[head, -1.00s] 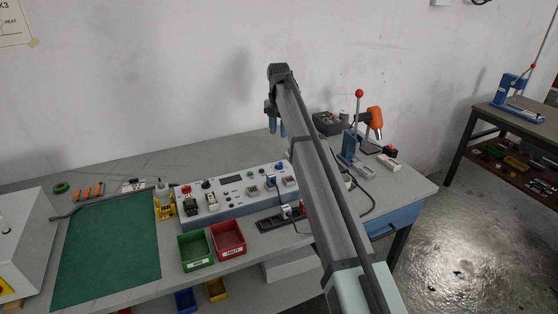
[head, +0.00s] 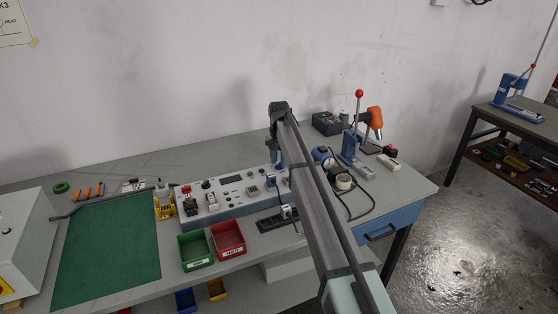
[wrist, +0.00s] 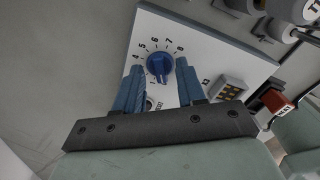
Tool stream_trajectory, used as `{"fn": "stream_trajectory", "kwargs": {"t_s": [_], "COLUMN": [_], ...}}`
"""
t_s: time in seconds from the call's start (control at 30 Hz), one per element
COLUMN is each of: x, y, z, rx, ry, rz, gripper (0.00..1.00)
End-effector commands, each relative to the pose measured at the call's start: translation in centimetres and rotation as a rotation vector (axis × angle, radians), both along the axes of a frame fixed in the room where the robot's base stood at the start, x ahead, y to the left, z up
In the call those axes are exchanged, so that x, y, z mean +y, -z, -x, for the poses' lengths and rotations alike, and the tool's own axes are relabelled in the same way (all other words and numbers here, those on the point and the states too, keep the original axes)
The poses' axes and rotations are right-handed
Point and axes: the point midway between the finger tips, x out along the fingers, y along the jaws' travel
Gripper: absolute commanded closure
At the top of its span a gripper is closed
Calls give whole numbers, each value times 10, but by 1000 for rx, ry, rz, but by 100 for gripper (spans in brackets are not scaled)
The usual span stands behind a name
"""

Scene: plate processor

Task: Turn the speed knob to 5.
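The blue speed knob (wrist: 159,66) sits on a white panel face in the wrist view, ringed by black numbers; 4 through 8 are readable. A pale mark shows near the knob's lower edge, toward the low end of the scale; the exact setting is unclear. My gripper (wrist: 159,67) is open, with one blue finger on each side of the knob and a gap to it on both sides. Whether the fingertips are level with the knob or above it, I cannot tell. In the head view my gripper (head: 277,160) hangs over the right end of the grey control box (head: 205,215).
A small block of yellowish buttons (wrist: 231,90) and a red switch (wrist: 276,101) lie right of the knob in the wrist view. Green (head: 196,265) and red (head: 229,252) bins stand before the box. A lever press (head: 352,150) stands to the right.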

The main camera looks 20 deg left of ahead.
Motion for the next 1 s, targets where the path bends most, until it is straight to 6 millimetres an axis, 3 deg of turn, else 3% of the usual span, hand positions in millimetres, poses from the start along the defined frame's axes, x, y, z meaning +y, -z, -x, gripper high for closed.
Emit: {"fn": "stream_trajectory", "kwargs": {"t_s": [0.33,0.73,1.0], "x": [0,0,0], "y": [2,2,2], "z": [0,0,0], "rx": [0,0,0], "ry": [0,0,2], "rz": [0,0,-1], "gripper": [62,100,100]}}
